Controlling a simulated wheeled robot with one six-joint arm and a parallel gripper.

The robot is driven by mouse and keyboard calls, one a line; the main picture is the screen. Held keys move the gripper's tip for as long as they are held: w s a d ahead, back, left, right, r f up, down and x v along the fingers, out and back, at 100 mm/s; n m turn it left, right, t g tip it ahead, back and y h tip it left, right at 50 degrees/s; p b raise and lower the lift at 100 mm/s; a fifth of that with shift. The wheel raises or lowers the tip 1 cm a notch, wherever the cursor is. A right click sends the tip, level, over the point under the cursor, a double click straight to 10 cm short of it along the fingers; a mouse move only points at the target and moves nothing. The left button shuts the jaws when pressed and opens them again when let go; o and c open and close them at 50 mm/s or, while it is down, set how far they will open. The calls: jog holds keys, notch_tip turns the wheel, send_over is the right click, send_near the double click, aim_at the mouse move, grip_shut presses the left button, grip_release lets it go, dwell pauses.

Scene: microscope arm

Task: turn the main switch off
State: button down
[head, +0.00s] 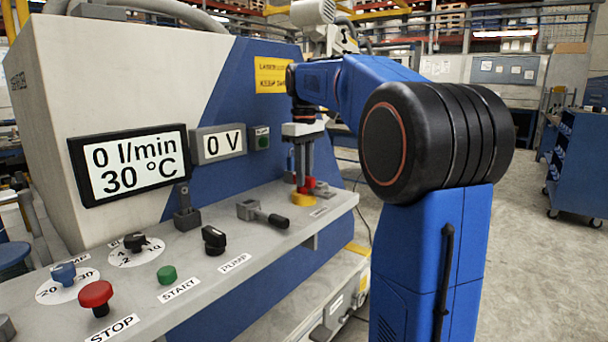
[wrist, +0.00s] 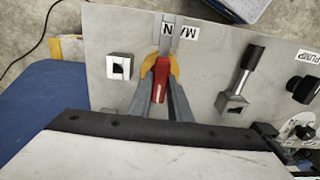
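The main switch (head: 304,197) has a red handle on a yellow base and sits near the far end of the grey control panel. In the wrist view its red handle (wrist: 160,82) lies between my fingers, with yellow showing on both sides. An upside-down label (wrist: 177,31), partly covered, shows letters of MAIN. My gripper (head: 304,172) points down over the switch, and its grey fingers (wrist: 163,60) straddle the handle closely. I cannot tell whether both fingers press on it. The fingers hide part of the switch.
The voltage display (head: 218,144) reads 0 V, and the larger display (head: 130,165) reads 0 l/min and 30 °C. A grey lever (head: 264,214), the black pump knob (head: 214,239), a green start button (head: 166,274) and a red stop button (head: 96,296) stand nearer on the panel.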

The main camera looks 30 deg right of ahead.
jog(key=shift+n, duration=0.4)
jog(key=n, duration=0.3)
jog(key=shift+n, duration=0.3)
jog(key=n, duration=0.4)
jog(key=shift+n, duration=0.3)
jog(key=n, duration=0.4)
jog(key=shift+n, duration=0.3)
jog(key=n, duration=0.4)
jog(key=shift+n, duration=0.3)
jog(key=c, duration=1.6)
grip_release()
jog(key=shift+c, duration=0.2)
